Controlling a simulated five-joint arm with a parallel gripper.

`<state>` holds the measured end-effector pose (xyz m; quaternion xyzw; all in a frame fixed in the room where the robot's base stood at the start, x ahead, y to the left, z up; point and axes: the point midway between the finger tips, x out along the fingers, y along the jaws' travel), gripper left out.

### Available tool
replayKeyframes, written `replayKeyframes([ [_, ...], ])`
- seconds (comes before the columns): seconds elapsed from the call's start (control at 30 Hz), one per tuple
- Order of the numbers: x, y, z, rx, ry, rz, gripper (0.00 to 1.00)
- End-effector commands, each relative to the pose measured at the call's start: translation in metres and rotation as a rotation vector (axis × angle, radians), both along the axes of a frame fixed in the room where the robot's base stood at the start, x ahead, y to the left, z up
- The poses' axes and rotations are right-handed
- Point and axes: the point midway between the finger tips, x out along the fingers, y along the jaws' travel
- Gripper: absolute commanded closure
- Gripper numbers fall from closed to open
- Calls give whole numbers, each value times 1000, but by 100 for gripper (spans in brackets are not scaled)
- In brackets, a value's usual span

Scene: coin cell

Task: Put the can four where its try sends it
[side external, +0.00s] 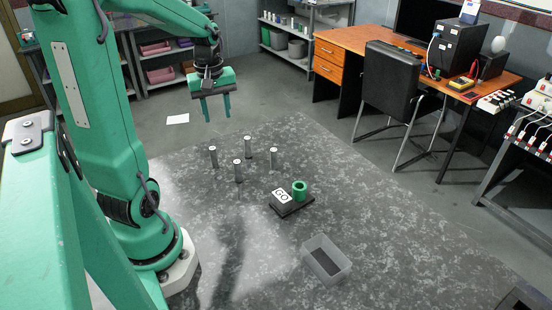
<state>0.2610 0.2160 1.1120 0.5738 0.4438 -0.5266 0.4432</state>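Several slim grey upright cans stand apart on the mottled grey floor mat: a left one (213,157), a back one (247,151), a front one (238,170) and a right one (274,157). Any numbers on them are too small to read. A dark tester base (292,209) holds a block marked "GO" (281,198) and a green ring-shaped socket (299,190). A grey open bin (326,259) stands in front of it. My gripper (216,112) hangs open and empty, above and behind the cans, with its green fingers pointing down.
A black chair (388,85) and an orange-topped desk (350,40) with equipment stand at the back right. Shelves (290,40) line the back wall. A white sheet (178,119) lies on the floor. The mat between the cans and the tester is clear.

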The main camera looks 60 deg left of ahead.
Motion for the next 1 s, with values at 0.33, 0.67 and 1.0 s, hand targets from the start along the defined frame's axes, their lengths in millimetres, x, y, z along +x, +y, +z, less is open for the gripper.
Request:
replayKeyframes([
  [0.33,8,-96,41,120,-122,-518,60],
  [0.67,-14,-175,61,243,-250,-1010,60],
  [1.0,-36,-214,66,327,-337,-1306,60],
])
